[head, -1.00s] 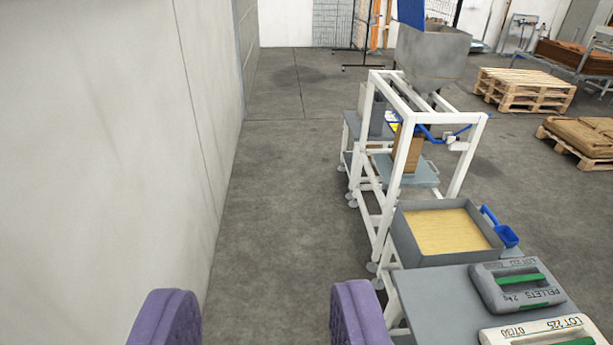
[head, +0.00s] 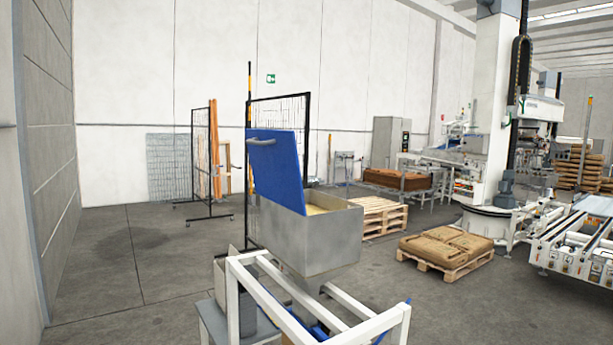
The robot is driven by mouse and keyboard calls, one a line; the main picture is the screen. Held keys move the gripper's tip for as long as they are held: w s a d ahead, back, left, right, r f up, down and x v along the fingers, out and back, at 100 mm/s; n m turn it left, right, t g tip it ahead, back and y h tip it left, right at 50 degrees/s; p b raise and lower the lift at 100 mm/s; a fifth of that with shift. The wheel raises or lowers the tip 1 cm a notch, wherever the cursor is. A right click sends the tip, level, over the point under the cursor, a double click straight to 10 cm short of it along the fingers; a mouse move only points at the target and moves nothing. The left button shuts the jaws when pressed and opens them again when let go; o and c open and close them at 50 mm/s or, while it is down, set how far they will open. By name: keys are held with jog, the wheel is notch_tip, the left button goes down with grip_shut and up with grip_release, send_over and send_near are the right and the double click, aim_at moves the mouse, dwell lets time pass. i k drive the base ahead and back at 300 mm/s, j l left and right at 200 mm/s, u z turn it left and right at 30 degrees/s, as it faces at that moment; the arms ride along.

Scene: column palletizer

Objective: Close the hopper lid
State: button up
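The hopper (head: 318,243) is a grey metal bin on top of a white frame (head: 262,300), in the lower middle of the head view. Its blue lid (head: 277,172) stands open, raised steeply at the left side of the bin. A grey handle (head: 262,141) sits near the lid's upper left edge.
A pallet with brown sacks (head: 447,247) and a wooden pallet (head: 378,217) stand to the right. A black mesh panel (head: 280,112) stands behind the hopper. A white palletizer column (head: 490,130) is at right. Open floor (head: 120,270) lies to the left.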

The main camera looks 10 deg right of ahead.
aim_at(273, 155)
jog(key=i+j+z, duration=0.15)
jog(key=i+j, duration=0.15)
jog(key=i, duration=0.2)
jog(key=i+j, duration=0.1)
jog(key=i, duration=0.3)
jog(key=i+j+z, duration=0.1)
jog(key=i, duration=0.25)
